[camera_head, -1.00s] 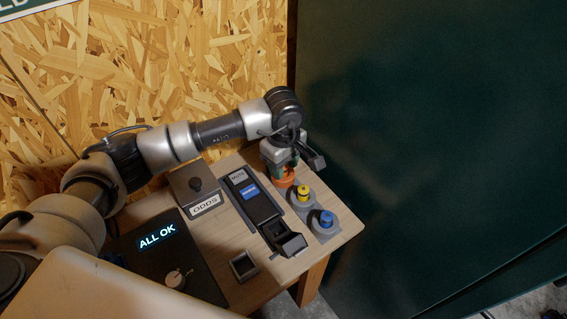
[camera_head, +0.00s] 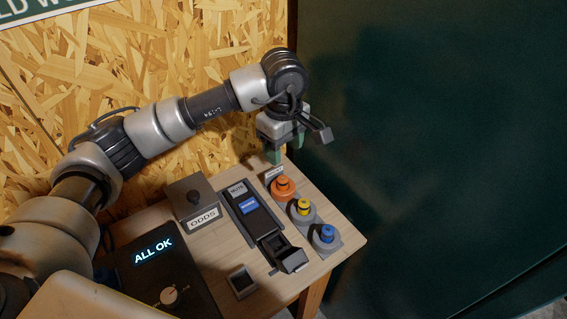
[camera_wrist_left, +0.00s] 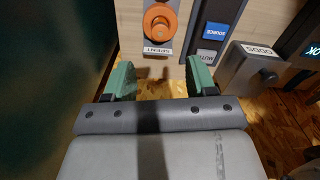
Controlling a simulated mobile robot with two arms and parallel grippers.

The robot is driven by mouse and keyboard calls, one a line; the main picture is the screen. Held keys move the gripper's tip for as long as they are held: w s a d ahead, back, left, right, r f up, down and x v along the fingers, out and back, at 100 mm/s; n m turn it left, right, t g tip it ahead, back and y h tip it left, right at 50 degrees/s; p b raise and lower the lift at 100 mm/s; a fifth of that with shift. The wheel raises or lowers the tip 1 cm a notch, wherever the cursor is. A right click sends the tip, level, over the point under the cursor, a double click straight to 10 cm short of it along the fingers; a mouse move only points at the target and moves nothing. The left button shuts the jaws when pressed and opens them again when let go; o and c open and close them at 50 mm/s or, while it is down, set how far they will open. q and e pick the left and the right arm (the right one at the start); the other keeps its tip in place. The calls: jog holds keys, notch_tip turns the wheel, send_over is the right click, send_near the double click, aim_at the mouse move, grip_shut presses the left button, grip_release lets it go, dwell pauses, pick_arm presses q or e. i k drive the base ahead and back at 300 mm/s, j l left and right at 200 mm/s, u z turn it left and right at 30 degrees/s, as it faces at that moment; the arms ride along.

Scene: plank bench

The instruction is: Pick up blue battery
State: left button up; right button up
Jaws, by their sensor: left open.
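The blue battery (camera_head: 326,233) stands upright in a grey holder at the front right of the bench. It is the nearest of a row with a yellow battery (camera_head: 303,207) and an orange one (camera_head: 283,187). My left gripper (camera_head: 286,152) is open and empty, raised behind the orange battery, well apart from the blue one. The blue battery does not show there. My right gripper is not in view.
Left of the row is a black device (camera_head: 250,207) with a blue label and an open bay (camera_head: 290,255). A box labelled "ODDS" (camera_head: 192,200), a small square tray (camera_head: 242,281) and an "ALL OK" panel (camera_head: 160,275) lie further left. A chipboard wall stands behind.

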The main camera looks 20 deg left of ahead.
aim_at(327, 235)
jog(key=k+l, duration=0.2)
jog(key=k, duration=0.3)
jog(key=k+l, duration=0.2)
jog(key=k, duration=0.25)
jog(key=k+l, duration=0.2)
jog(key=k, duration=0.3)
